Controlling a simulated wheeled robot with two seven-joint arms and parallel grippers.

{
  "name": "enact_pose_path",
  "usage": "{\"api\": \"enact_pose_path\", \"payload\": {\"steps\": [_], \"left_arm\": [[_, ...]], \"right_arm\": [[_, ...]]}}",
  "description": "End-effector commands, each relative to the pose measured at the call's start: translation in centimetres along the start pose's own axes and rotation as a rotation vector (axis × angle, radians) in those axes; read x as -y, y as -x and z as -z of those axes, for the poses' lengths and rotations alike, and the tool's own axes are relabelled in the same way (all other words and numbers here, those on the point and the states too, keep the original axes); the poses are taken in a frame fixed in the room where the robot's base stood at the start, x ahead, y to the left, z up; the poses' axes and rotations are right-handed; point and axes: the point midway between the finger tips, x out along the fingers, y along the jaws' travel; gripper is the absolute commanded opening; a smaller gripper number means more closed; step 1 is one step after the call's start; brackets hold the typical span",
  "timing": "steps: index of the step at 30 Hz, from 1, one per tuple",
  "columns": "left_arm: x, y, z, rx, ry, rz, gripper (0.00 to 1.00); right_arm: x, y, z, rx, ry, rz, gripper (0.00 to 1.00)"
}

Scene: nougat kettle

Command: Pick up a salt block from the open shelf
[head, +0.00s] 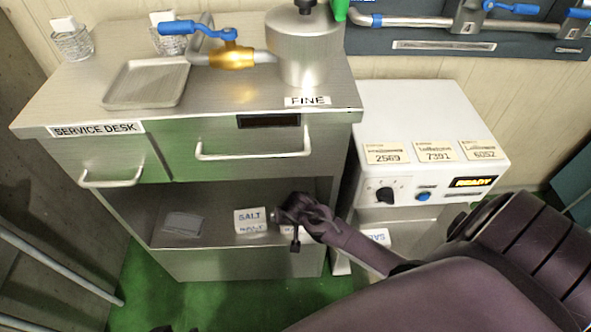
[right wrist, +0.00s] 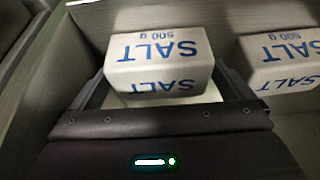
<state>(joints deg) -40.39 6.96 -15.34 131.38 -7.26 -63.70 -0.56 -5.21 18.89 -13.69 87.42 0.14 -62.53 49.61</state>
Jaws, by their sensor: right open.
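Two white salt blocks with blue lettering sit side by side on the open shelf (head: 215,236) under the desk drawers. The left one (head: 250,219) shows clearly in the head view and at the right of the right wrist view (right wrist: 280,62). The other salt block (right wrist: 160,62) is mostly hidden behind my right gripper (head: 297,218) in the head view. In the right wrist view, my open right gripper (right wrist: 165,88) has its fingers on either side of this block. I cannot tell whether they touch it.
A grey flat item (head: 183,223) lies at the shelf's left. The drawers and countertop (head: 110,95) stand above the shelf.

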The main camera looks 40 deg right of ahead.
Motion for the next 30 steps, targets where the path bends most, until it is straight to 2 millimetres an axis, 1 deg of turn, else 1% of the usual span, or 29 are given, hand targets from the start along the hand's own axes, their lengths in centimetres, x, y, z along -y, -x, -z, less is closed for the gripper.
{"api": "enact_pose_path", "payload": {"steps": [2,8,11,18,21,30], "left_arm": [[-0.18,-0.15,0.08,-0.012,-0.003,-0.004,0.36],[-0.21,-0.06,0.19,-0.016,-0.004,-0.004,0.36],[-0.21,-0.06,0.18,-0.015,-0.004,-0.004,0.36],[-0.21,-0.07,0.17,-0.014,-0.004,-0.004,0.36],[-0.22,-0.05,0.17,-0.014,-0.004,-0.005,0.36],[-0.21,0.15,0.19,-0.009,-0.002,-0.004,0.36]], "right_arm": [[-0.01,-0.5,0.0,-0.001,0.0,0.0,1.0],[-0.02,-0.45,0.02,0.0,0.0,0.0,1.0],[-0.02,-0.44,0.02,0.0,0.0,-0.001,0.9],[-0.03,-0.44,0.01,0.0,0.0,-0.001,0.58],[0.02,-0.36,0.15,-0.003,-0.001,0.001,0.47],[0.0,-0.18,0.24,-0.002,-0.001,0.001,0.47]]}}
